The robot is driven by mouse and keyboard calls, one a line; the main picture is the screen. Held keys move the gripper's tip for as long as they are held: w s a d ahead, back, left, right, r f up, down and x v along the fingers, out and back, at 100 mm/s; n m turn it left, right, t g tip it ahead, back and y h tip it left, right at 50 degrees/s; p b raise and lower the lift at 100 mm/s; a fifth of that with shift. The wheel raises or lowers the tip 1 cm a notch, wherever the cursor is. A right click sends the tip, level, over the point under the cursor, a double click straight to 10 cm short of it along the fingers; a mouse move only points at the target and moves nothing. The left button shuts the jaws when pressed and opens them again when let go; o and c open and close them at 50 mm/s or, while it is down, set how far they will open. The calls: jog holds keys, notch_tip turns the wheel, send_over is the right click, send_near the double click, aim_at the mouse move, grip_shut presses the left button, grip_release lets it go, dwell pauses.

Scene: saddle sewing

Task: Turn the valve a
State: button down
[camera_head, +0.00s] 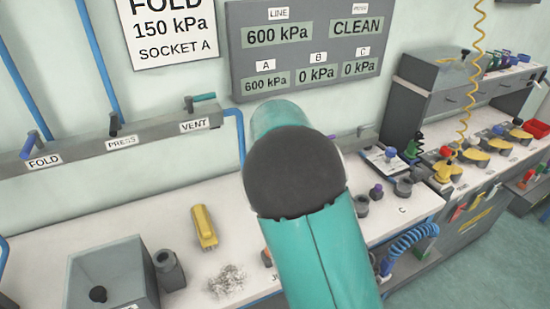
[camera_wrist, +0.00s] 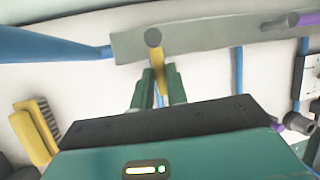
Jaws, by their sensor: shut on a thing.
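In the wrist view, a valve (camera_wrist: 153,38) with a round grey knob end and a narrow yellow handle (camera_wrist: 159,76) sits on a grey rail (camera_wrist: 200,38). My gripper (camera_wrist: 161,72) has its two dark green fingers on either side of the yellow handle and is shut on it. No letter shows on this valve, but it is likely valve a. A second valve with a purple handle (camera_wrist: 309,18) is to its right. In the head view, my teal arm hides the gripper and the held valve. The wall panel (camera_head: 236,60) reads A 600 kPa, B 0 kPa and C 0 kPa.
A FOLD, PRESS and VENT valve rail (camera_head: 160,127) runs along the wall at left. A grey bin (camera_head: 112,270), a yellow brush (camera_head: 204,228) and metal scraps (camera_head: 228,281) are on the white bench. Small fittings and a blue coiled hose (camera_head: 408,245) lie at right.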

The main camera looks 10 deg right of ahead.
jog(key=shift+a+m, duration=0.3)
dwell(0.4)
jog(key=c, duration=1.4)
grip_release()
jog(key=shift+s, duration=0.1)
jog(key=shift+r, duration=0.1)
jog(key=v, duration=1.3)
jog(key=shift+a+r, duration=0.1)
jog(key=shift+r, duration=0.2)
jog(key=shift+s, duration=0.1)
